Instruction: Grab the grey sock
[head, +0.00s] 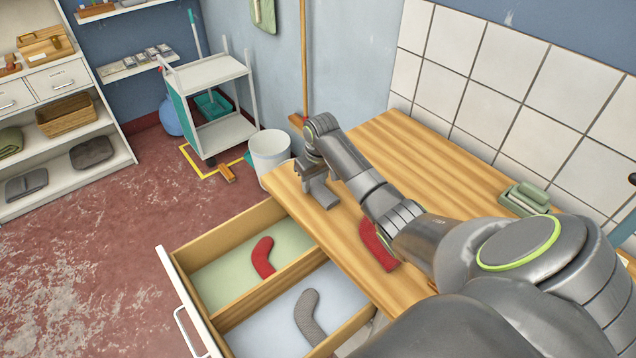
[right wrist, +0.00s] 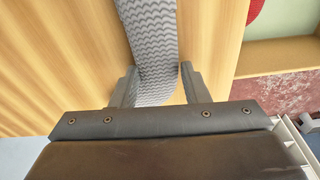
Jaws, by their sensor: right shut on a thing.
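My right gripper (head: 318,190) is over the far left end of the wooden worktop, above the surface or at it; I cannot tell which. In the right wrist view its two fingers (right wrist: 160,88) are shut on a grey sock (right wrist: 150,40) with a wavy ribbed pattern. The sock runs up between the fingers over the wood. In the head view I cannot clearly tell it from the grey gripper. Another grey sock (head: 309,318) lies in the near compartment of the open drawer. My left gripper is not in view.
The open drawer (head: 255,298) has a divider, with a red sock (head: 263,257) in its green-floored compartment. Another red sock (head: 376,247) lies on the worktop (head: 397,140), partly behind my right arm. A white bin (head: 270,155) stands beyond the worktop. A green item (head: 525,198) sits by the tiles.

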